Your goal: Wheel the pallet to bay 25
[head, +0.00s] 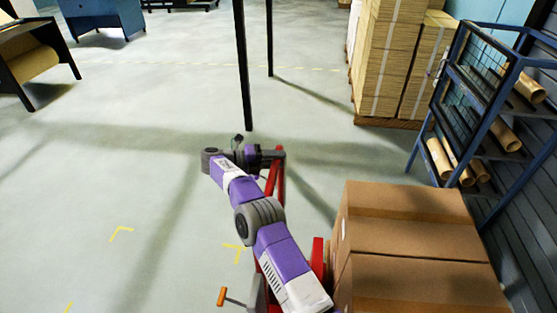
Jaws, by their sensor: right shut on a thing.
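My right arm reaches up from the bottom of the head view. Its gripper (272,156) is shut at the top of a red handle (275,178), which looks like that of a pallet jack. More red frame (318,256) shows lower down beside the arm. Large brown cardboard boxes (410,235) stand stacked to the right of it. Any pallet under them is hidden. Yellow corner marks (121,231) lie on the floor at the left, with no readable bay number. My left gripper is not in view.
Dark posts (243,70) stand just beyond the gripper. Tall stacks of flat cardboard (388,60) and a blue rack (480,100) with tubes line the right. A paper roll stand (30,62) and a blue cabinet (100,18) are far left. The left floor is open.

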